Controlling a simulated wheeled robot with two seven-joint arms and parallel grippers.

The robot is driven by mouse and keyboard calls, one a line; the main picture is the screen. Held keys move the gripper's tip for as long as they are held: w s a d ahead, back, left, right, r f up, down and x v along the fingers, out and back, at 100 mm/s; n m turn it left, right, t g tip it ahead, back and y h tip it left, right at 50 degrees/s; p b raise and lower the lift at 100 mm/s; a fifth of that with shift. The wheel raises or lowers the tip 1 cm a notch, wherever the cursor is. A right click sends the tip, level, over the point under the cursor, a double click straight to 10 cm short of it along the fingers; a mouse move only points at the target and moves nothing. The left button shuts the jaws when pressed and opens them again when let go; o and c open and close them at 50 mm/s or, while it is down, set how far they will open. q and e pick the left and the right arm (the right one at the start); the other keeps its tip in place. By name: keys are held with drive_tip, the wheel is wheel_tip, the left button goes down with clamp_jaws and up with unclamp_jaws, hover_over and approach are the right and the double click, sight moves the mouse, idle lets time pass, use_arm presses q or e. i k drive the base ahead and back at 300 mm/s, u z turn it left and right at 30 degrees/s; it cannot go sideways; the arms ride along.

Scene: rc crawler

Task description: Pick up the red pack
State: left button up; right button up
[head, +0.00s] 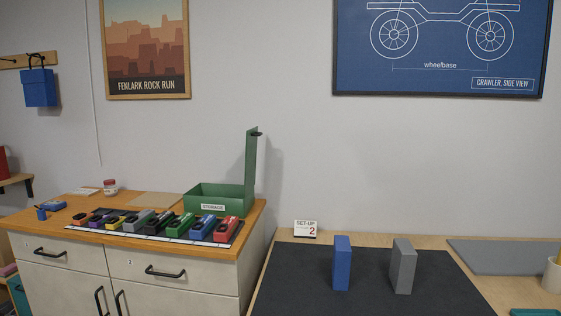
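A red pack (227,230) lies at the right end of a row of coloured packs on the cabinet top, close to its front right corner. It has a dark part on its upper end. A blue pack (203,228) lies beside it on the left. Neither of my grippers is in view, and nothing is touching the red pack.
A green storage box (215,197) with its lid raised stands behind the packs on the wooden cabinet (52,224). On the right table, a blue block (342,264) and a grey block (403,267) stand upright on a dark mat (300,284). A small sign (305,229) stands behind.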

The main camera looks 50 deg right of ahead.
sight(224, 230)
drive_tip(key=z, duration=1.5)
